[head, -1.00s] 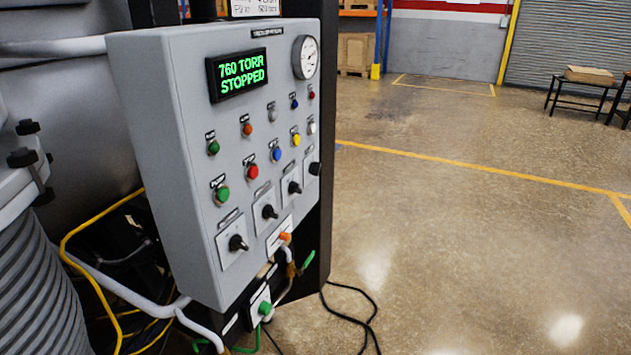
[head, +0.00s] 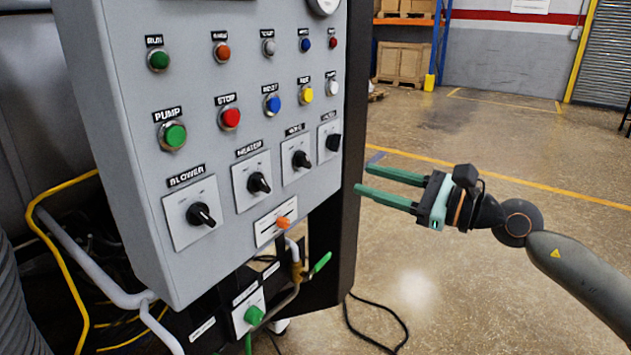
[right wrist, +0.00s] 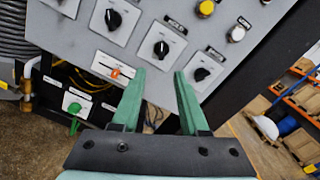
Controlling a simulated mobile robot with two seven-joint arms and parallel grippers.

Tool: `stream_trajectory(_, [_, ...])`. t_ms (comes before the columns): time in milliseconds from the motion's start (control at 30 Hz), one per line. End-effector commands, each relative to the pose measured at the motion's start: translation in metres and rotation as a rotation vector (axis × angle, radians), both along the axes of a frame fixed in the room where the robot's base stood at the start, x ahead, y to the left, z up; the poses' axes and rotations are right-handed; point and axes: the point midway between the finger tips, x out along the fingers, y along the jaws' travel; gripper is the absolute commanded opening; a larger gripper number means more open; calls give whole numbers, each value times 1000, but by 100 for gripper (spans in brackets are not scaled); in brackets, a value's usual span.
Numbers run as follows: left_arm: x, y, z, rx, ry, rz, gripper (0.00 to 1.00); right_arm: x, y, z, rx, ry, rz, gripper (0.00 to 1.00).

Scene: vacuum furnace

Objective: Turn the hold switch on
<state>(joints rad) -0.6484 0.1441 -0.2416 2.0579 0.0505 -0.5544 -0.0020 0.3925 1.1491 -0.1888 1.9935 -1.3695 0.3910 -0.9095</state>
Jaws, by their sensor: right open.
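The control panel (head: 140,215) carries a row of black rotary switches on white plates. The blower switch (head: 201,214) is leftmost, then the heater switch (head: 259,182), a third switch (head: 301,159) and a fourth switch (head: 333,142). In the right wrist view the third (right wrist: 161,49) and fourth (right wrist: 201,74) show beyond the fingertips. My right gripper (head: 364,176) is open and empty, right of the panel, its fingers apart from the switches. My left gripper is not in view.
Coloured buttons, such as the red stop button (head: 230,118), sit above the switches. An orange lever (head: 283,222) and green-handled valve (head: 321,263) are below. A black cable (head: 375,330) lies on the floor. The floor to the right is open.

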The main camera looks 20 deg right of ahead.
Motion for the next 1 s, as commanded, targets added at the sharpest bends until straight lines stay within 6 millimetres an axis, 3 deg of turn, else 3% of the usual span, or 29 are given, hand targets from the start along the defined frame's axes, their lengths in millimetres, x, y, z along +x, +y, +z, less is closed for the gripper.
stream_trajectory(233, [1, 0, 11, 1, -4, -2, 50, 12, 5, 7, -55, -32, -10, 44])
stream_trajectory(700, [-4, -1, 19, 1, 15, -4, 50, 76, 56, 6, -50, -30, -8, 44])
stream_trajectory(1000, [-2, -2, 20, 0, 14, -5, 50, 97, 73, 4, -53, -29, -9, 44])
